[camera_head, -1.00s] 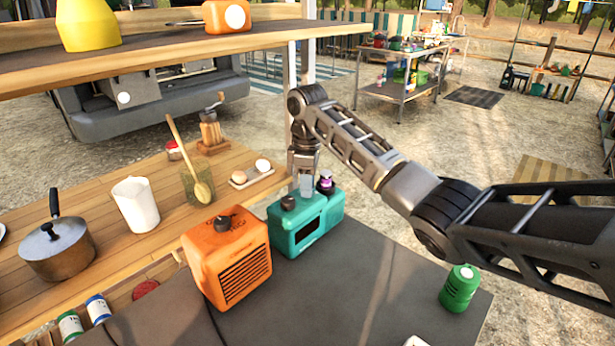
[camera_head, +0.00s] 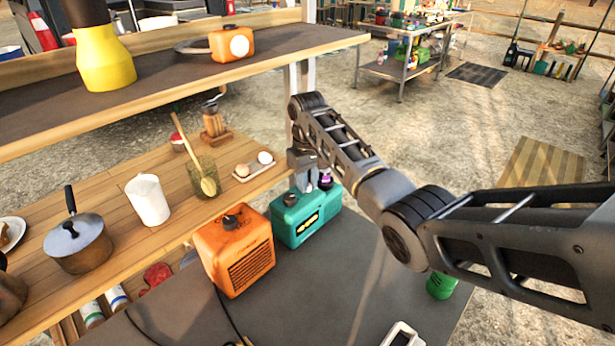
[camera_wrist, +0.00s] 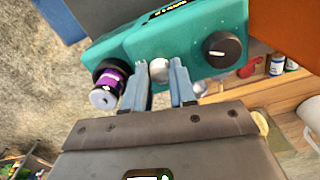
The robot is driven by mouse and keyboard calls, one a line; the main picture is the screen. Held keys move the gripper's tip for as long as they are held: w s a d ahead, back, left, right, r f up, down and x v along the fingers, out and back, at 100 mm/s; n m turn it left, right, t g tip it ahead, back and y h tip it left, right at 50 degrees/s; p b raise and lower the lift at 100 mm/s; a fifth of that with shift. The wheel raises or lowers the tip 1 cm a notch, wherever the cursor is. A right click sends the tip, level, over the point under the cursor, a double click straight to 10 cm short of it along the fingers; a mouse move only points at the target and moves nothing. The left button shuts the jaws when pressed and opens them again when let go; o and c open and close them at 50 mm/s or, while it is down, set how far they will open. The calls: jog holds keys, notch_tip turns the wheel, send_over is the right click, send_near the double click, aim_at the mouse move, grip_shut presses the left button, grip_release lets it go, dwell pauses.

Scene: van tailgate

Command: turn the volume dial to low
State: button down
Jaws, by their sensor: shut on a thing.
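A teal radio-like box (camera_head: 306,228) stands on the grey surface, with a lit yellow display on its front. The wrist view shows its top (camera_wrist: 193,40), with a black dial (camera_wrist: 221,48) bearing a white mark and a small silver knob (camera_wrist: 160,66). The black dial also shows in the head view (camera_head: 290,198). My gripper (camera_wrist: 160,76) is over the middle of the box, its two fingers closed on the silver knob. A purple-banded cylinder (camera_wrist: 106,90) is close beside the left finger, by a black round part. Which control is the volume dial is not readable.
An orange box with a black knob (camera_head: 237,262) stands close left of the teal box. A wooden shelf (camera_head: 340,41) overhangs behind. Grey surface in front is mostly clear.

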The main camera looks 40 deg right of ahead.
jog(key=shift+m, duration=0.4)
jog(key=c, duration=0.9)
grip_release()
jog(key=shift+r, duration=0.1)
notch_tip(320, 180, up, 8)
jog(key=shift+f+b, duration=0.15)
jog(key=shift+b, duration=0.3)
